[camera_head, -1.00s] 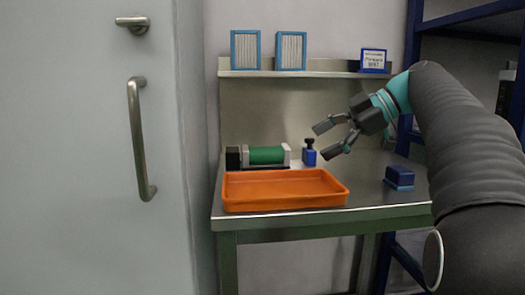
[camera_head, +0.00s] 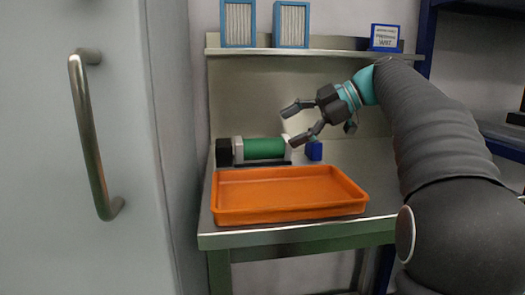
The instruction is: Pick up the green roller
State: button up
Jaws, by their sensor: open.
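The green roller (camera_head: 263,148) lies sideways in a small device with a black block (camera_head: 223,152) at its left end and pale end pieces. It sits on the metal table behind the orange tray. My gripper (camera_head: 290,125) is open and empty, above and slightly right of the roller in the picture, with its fingers pointing left. One finger overlaps the view near the roller's right end. I cannot tell how far in depth the fingers are from it.
The empty orange tray (camera_head: 290,212) fills the front of the metal table (camera_head: 385,205). A blue object (camera_head: 314,151) stands right of the roller. A shelf (camera_head: 345,55) above holds two blue-framed filters (camera_head: 238,24) and a blue labelled box (camera_head: 385,37). A door with a handle (camera_head: 88,130) stands at left.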

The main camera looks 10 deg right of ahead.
aim_at(270, 141)
jog(key=shift+f+x, duration=0.15)
jog(key=shift+x, duration=1.4)
jog(key=shift+f+x, duration=0.2)
jog(key=shift+x, duration=1.35)
jog(key=shift+s+d, duration=0.2)
jog(key=shift+s, duration=0.05)
grip_shut()
jog(key=shift+r, duration=0.1)
